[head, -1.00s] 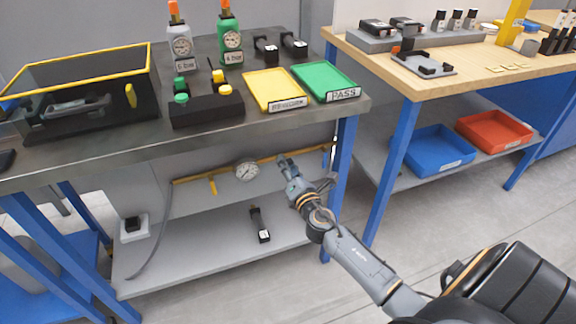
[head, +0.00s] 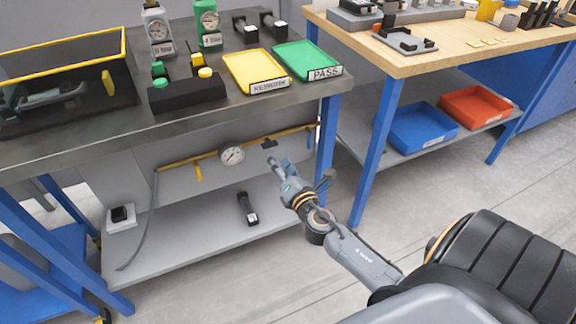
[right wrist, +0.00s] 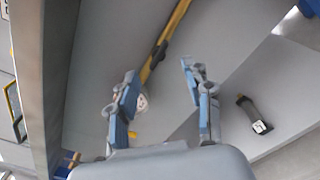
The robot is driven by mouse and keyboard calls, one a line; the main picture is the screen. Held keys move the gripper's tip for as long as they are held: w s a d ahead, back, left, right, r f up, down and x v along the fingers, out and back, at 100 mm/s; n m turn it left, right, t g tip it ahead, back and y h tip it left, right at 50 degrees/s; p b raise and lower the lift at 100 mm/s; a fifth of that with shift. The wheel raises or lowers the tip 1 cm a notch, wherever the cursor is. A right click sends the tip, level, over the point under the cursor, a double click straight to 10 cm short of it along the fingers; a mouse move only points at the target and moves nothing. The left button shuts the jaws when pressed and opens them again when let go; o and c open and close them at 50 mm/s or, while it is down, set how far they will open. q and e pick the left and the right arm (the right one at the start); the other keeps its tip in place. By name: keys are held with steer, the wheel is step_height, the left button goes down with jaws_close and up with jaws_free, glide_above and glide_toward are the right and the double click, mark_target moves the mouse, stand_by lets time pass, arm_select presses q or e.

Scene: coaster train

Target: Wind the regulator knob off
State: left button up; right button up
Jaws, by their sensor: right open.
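A yellow pipe (head: 185,162) runs under the left bench, with a round white gauge (head: 232,155) on it. A small black part, apparently the regulator knob (head: 269,144), sits on the pipe right of the gauge. In the right wrist view the knob (right wrist: 160,52) shows on the pipe (right wrist: 178,18), ahead of the gap between my fingers. My right gripper (head: 277,162) is open and empty, just below and in front of the knob; no contact is visible. One finger partly hides the gauge (right wrist: 142,102) in the wrist view. My left gripper is out of view.
The bench top (head: 130,140) overhangs the pipe. A blue bench leg (head: 327,150) stands right of my gripper. A black-handled tool (head: 247,208) lies on the grey lower shelf (head: 190,245). A yellow lever (head: 198,172) hangs from the pipe, and a grey hose (head: 150,225) drops at its left end.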

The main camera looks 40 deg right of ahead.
steer(key=v, duration=0.6)
steer(key=shift+w, duration=0.1)
stand_by(0.3)
steer(key=s+a+f+m+g, duration=0.2)
steer(key=s+f+m+g, duration=0.3)
steer(key=f, duration=0.5)
steer(key=s+a+f+m+g+y, duration=0.1)
steer(key=s+a+f+m+g, duration=0.2)
steer(key=s+f+m, duration=0.55)
steer(key=s+a+f+m+g, duration=0.2)
steer(key=f+m+g, duration=0.2)
steer(key=f, duration=0.8)
steer(key=s+a+f+m+g+y, duration=0.3)
steer(key=s+a+f+m, duration=0.3)
steer(key=s, duration=0.3)
arm_select(q)
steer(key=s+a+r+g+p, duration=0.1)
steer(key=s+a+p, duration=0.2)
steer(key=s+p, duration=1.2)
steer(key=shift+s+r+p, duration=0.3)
steer(key=shift+p, duration=0.05)
arm_select(e)
steer(key=s+d+r+n+g, duration=0.1)
steer(key=s, duration=1.4)
steer(key=shift+s+d+g, duration=0.3)
steer(key=shift+s+d, duration=0.05)
steer(key=shift+s, duration=0.05)
